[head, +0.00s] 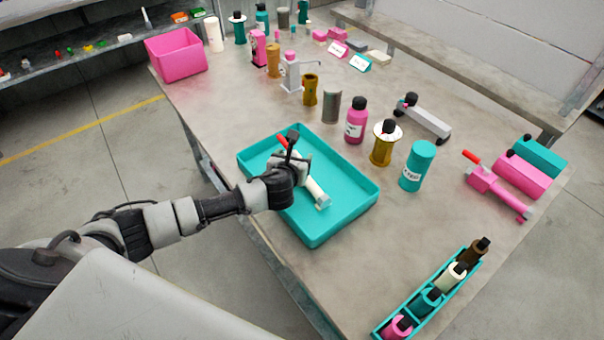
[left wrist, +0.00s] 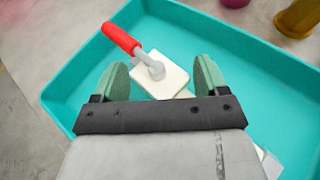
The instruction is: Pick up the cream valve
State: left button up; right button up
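The cream valve (head: 317,191) lies in the teal tray (head: 345,217) on the table. Its cream body and red-tipped handle show in the left wrist view (left wrist: 160,78). My left gripper (head: 292,158) is over the tray at the valve's handle end and hides part of the body in the head view. In the left wrist view its two green-padded fingers (left wrist: 163,78) stand apart on either side of the cream body. I cannot tell whether they touch it. My right gripper is not in view.
Right of the tray stand a pink bottle (head: 356,121), a gold cylinder (head: 385,145) and a teal cylinder (head: 417,166). A pink valve (head: 495,190) lies farther right. A teal rack (head: 409,308) of bottles is at the near edge, and a pink bin (head: 176,54) at the far left.

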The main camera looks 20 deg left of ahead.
pick_arm(q)
jog(key=c, duration=1)
jog(key=shift+o, duration=0.2)
jog(key=shift+r, duration=0.1)
